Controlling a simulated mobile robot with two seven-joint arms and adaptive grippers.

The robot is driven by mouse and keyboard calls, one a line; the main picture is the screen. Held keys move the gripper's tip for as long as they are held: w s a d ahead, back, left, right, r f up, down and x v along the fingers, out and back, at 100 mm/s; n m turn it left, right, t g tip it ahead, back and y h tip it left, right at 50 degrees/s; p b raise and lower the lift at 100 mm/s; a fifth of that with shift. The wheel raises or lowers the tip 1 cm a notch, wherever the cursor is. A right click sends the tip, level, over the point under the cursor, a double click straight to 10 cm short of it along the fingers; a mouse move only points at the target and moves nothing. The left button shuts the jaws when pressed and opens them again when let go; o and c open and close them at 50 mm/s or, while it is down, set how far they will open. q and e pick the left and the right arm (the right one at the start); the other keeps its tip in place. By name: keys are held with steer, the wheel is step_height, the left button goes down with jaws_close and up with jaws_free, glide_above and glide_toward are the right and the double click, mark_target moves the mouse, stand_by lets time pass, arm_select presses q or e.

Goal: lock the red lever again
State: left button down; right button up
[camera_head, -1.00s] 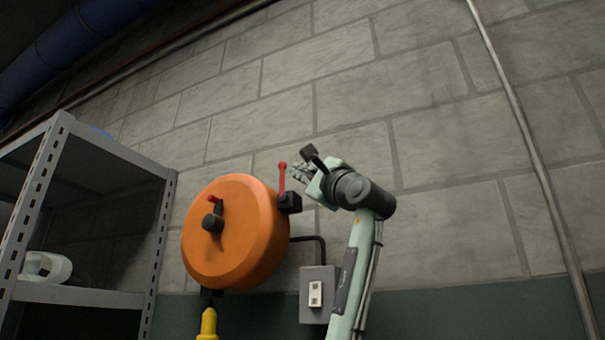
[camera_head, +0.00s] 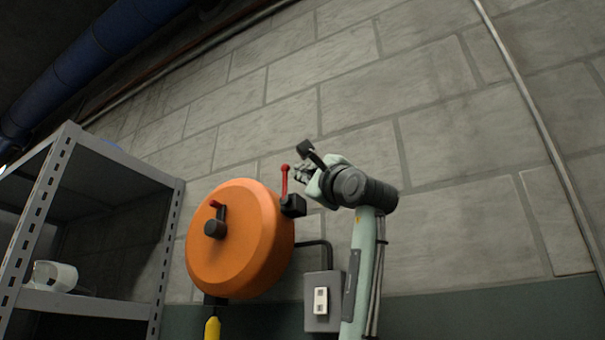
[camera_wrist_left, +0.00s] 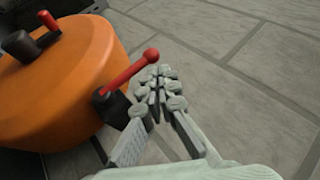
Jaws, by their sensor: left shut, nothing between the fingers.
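The red lever (camera_head: 284,181) stands upright from a black block on the right side of the orange drum (camera_head: 232,243) on the wall. In the left wrist view the lever (camera_wrist_left: 130,71) is a red rod with a ball end, pointing up and right. My left gripper (camera_head: 301,175) is just right of the lever, shut and empty. In the left wrist view the fingertips (camera_wrist_left: 158,75) are together close beside the lever's ball end; whether they touch it I cannot tell. My right gripper is not in view.
A second small red handle (camera_head: 218,208) sits on a black hub at the drum's front. A grey switch box (camera_head: 322,300) is below right. A metal shelf (camera_head: 100,303) with a white container (camera_head: 54,276) stands at left.

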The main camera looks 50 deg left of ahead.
arm_select(q)
steer(key=v, duration=1.1)
